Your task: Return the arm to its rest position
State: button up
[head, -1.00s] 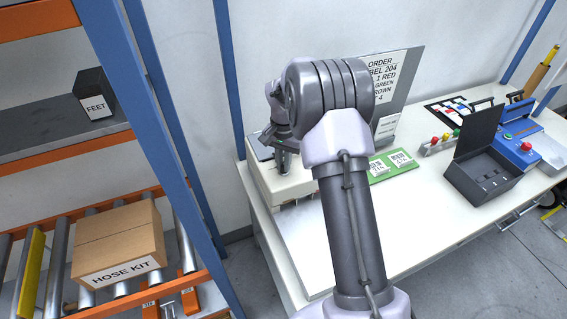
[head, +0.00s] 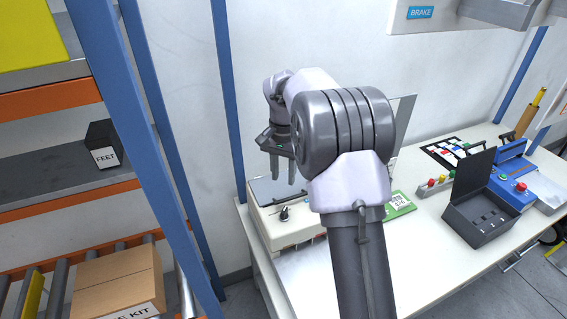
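My arm (head: 345,130) rises from the bottom of the head view and bends at a large grey joint in the middle. My gripper (head: 283,180) hangs at the far end, left of that joint, fingers pointing down. It is over or in front of a cream box with a black knob (head: 283,213) at the table's left end; the exact gap cannot be told. The fingers appear apart with nothing visible between them. My arm hides part of the table and the sign behind it.
The white table (head: 420,270) carries a green card (head: 399,206), an open black box (head: 480,215) and a blue device (head: 512,185). A blue-posted rack at left holds a FEET box (head: 104,146) and a cardboard box (head: 120,285). A BRAKE-labelled fixture (head: 420,13) hangs at upper right.

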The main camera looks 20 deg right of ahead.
jog(key=shift+r, duration=1.25)
jog(key=s+a+r+n+t+y+b, duration=0.1)
jog(key=s+a+r+n+t+b, duration=0.1)
jog(key=s+a+b, duration=0.5)
jog(key=s+a+r+n+t+b, duration=0.1)
jog(key=s+a+t+b, duration=0.2)
jog(key=s, duration=0.8)
jog(key=s+a+f+n+b, duration=0.1)
jog(key=s+a+f+b, duration=0.1)
jog(key=s, duration=0.4)
jog(key=s+a+f+y+b, duration=0.1)
jog(key=s+a+f, duration=0.1)
jog(key=s+f, duration=0.3)
jog(key=shift+s+a+n+t+b, duration=0.35)
jog(key=shift+s+a+n+t, duration=0.05)
jog(key=shift+s, duration=0.65)
jog(key=shift+f, duration=0.1)
